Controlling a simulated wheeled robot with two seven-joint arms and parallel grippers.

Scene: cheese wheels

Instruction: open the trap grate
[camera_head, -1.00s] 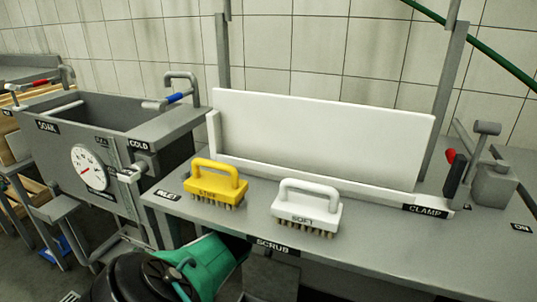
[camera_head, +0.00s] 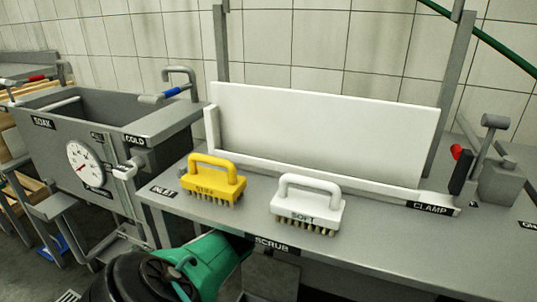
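A small pale slotted piece (camera_head: 68,296) shows on the dark floor at the bottom left edge, cut off by the frame. It may be the trap grate, but too little of it shows to tell, or to say whether it is open or shut. No other grate can be made out. Neither my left gripper nor my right gripper is in view.
A grey SCRUB bench (camera_head: 380,250) fills the right. It holds a yellow brush (camera_head: 214,180), a white SOFT brush (camera_head: 307,206), a white board (camera_head: 320,135) and a red-tipped clamp lever (camera_head: 460,168). A grey SOAK sink (camera_head: 55,150) with a dial (camera_head: 85,163) stands left.

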